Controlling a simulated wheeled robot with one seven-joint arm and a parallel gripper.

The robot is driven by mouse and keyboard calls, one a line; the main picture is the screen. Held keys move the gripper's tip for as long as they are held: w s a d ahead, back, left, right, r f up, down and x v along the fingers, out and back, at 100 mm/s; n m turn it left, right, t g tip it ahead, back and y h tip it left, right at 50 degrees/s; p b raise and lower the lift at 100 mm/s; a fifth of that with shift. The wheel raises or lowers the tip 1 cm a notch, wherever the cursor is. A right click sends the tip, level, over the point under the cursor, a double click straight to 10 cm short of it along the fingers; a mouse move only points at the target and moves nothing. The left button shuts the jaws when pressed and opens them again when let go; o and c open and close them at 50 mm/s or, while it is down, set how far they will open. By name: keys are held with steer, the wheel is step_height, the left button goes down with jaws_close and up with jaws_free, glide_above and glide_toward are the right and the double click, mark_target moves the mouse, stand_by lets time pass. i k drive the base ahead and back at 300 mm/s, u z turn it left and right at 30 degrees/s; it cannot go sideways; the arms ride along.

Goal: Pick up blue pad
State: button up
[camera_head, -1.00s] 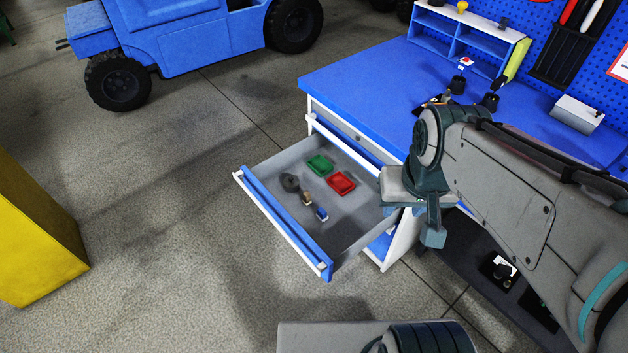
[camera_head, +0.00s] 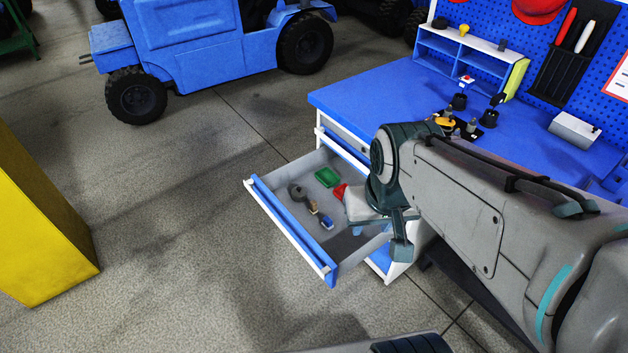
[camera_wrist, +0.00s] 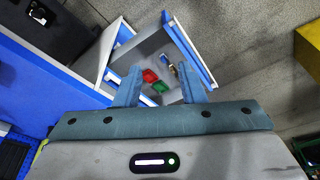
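A small blue item (camera_head: 327,222) lies in the open drawer (camera_head: 287,228), beside a small tan piece (camera_head: 313,207); I cannot tell whether it is the blue pad. A green pad (camera_head: 327,177) and a red pad (camera_head: 340,191) lie further back; my arm partly hides the red one. They also show in the wrist view, red (camera_wrist: 150,76) and green (camera_wrist: 159,87). My gripper (camera_wrist: 160,78) is open and empty, its fingers apart. In the head view my gripper (camera_head: 379,241) is over the drawer's right side, right of the blue item.
A blue workbench (camera_head: 375,95) holds a shelf and several small objects at the back. The drawer juts out from it, with a raised front (camera_head: 290,230). A dark grey round object (camera_head: 297,191) lies in the drawer. A yellow block (camera_head: 40,220) stands at left.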

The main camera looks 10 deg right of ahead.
mark_target(327, 222)
steer(key=i, duration=0.3)
steer(key=z, duration=0.45)
steer(key=k, duration=1.1)
steer(key=u, duration=0.6)
steer(key=i, duration=1.65)
steer(key=z, duration=0.65)
